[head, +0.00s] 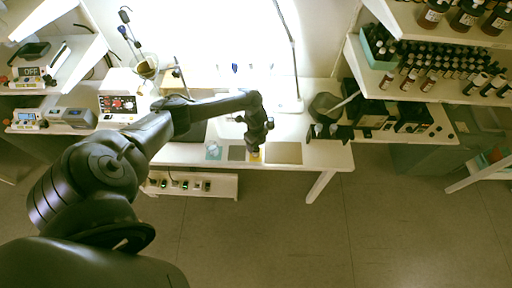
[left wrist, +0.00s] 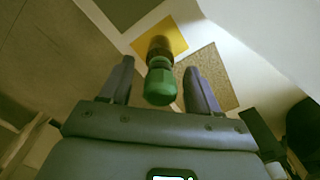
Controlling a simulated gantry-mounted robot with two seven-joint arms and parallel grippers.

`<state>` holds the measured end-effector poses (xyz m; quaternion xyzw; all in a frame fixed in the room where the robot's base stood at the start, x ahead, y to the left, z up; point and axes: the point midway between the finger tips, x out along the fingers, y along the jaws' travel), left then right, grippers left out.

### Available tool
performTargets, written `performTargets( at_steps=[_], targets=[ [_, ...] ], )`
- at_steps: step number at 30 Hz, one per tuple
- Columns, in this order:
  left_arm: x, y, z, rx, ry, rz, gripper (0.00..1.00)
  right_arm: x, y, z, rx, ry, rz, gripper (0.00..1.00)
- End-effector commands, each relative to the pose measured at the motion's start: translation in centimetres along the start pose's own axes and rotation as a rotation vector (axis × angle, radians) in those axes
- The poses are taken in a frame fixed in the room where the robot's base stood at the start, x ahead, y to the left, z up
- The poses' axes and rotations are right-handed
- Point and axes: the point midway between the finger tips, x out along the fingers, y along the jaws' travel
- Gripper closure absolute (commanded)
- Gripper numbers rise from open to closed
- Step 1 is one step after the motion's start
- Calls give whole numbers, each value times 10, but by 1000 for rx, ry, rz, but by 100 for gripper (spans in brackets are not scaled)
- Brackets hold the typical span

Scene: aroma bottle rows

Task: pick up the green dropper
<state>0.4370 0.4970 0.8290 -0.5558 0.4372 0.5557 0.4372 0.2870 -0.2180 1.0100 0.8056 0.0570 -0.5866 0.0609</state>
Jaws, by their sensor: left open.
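The green dropper (left wrist: 159,84) shows in the left wrist view, with its green bulb towards the camera and a dark brown part at the far end over a yellow square (left wrist: 172,36). My left gripper (left wrist: 158,66) is open, with one finger on each side of the dropper. Gaps show between the dropper and both fingers, so it is not gripped. In the head view my left gripper (head: 257,148) is low over the front of the white table, by the yellow square (head: 256,158). The dropper is hidden or too small to tell there. My right gripper is not in view.
A lamp (head: 291,104) stands behind. Shelves with several brown bottles (head: 434,14) are at the right. The floor in front is clear.

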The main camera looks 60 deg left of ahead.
Motion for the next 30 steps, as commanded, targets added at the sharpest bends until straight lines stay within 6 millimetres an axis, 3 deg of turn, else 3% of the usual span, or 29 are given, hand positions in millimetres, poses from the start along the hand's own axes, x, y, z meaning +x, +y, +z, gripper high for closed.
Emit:
performTargets(
  at_steps=[5, 12, 30],
  targets=[
    [0, 0, 0, 0, 0, 0, 40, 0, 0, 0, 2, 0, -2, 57],
    [0, 0, 0, 0, 0, 0, 76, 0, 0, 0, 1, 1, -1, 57],
    [-9, 0, 1, -1, 0, 0, 76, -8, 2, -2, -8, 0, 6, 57]
  ],
)
